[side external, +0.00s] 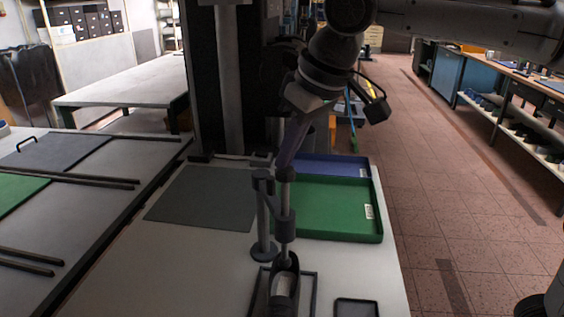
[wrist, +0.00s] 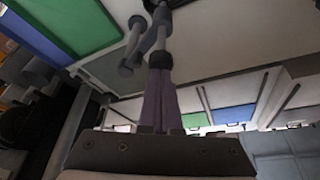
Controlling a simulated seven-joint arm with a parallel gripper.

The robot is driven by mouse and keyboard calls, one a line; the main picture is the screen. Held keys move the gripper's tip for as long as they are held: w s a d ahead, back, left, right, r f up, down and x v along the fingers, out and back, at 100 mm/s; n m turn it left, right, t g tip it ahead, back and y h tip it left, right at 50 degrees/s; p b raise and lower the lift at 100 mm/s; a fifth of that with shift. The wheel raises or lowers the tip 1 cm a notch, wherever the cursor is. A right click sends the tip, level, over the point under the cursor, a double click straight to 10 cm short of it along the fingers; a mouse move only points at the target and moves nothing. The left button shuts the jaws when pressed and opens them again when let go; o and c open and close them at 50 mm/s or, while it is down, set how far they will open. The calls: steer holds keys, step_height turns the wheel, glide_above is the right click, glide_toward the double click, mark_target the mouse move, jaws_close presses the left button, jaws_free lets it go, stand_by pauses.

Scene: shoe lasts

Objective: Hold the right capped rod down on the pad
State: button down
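My gripper (side external: 285,164) points down, its two long fingers side by side and shut, with no clear gap between them. The tips meet the dark cap (side external: 286,174) of the right rod (side external: 285,198) from above; in the wrist view the fingers (wrist: 161,76) also end at this cap (wrist: 160,60). The rod stands upright and runs through a sleeve (side external: 285,229) down to a dark holder (side external: 284,268) with a pale top (side external: 284,287). A second post (side external: 263,222) stands just left on a round base (side external: 264,251). Whether the rod's foot touches a pad is hidden.
A green tray (side external: 335,208) and a blue tray (side external: 345,166) lie behind right. A grey mat (side external: 204,198) lies left on the white table (side external: 160,275). A small dark tray (side external: 356,307) is at the front right. A thin dark frame (side external: 313,293) surrounds the holder.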

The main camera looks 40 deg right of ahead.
mark_target(294, 176)
steer(key=shift+f, duration=3.25)
steer(key=shift+r, duration=4.85)
